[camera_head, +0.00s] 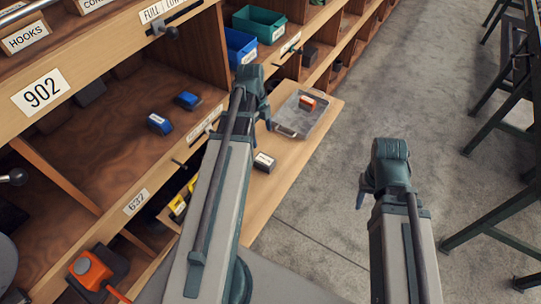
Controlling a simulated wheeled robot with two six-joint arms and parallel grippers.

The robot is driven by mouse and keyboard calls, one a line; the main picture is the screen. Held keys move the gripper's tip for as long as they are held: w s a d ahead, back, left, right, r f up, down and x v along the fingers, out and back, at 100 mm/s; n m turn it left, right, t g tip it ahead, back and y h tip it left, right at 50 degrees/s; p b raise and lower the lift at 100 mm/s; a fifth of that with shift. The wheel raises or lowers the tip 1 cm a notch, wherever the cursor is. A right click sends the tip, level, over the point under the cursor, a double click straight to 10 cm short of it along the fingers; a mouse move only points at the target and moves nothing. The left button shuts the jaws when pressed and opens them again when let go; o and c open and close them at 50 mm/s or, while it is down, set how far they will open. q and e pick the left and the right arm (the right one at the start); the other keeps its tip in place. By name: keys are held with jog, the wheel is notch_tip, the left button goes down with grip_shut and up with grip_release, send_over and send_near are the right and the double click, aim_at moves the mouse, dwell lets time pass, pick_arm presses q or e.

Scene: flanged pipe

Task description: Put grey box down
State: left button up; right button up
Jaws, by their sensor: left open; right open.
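A small dark grey box (264,162) with a white label on top rests on a light wooden pull-out board (285,180). My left gripper (262,98) is over the inner side of the board, beyond the grey box and apart from it. It is open, and I see nothing held in it; its fingers are small and partly hidden by the arm. My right gripper (366,188) is open and empty over the grey floor, to the right of the board.
Two blue labelled blocks (159,123) sit on the shelf at left. Blue (239,45) and green (258,22) bins stand in the shelving. Green metal legs (492,150) stand at right.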

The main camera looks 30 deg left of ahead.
aim_at(265, 159)
pick_arm(q)
jog(key=f+b, duration=0.5)
jog(key=f, duration=0.1)
jog(key=d+f+b, duration=0.1)
jog(key=f+b, duration=0.1)
jog(key=b, duration=0.1)
jog(key=shift+s+f+b, duration=0.1)
jog(key=shift+f+b, duration=0.25)
jog(key=shift+f, duration=0.05)
jog(key=f+b, duration=0.5)
jog(key=shift+s+d+f, duration=0.1)
jog(key=shift+s+d, duration=0.2)
jog(key=shift+s, duration=0.1)
grip_shut()
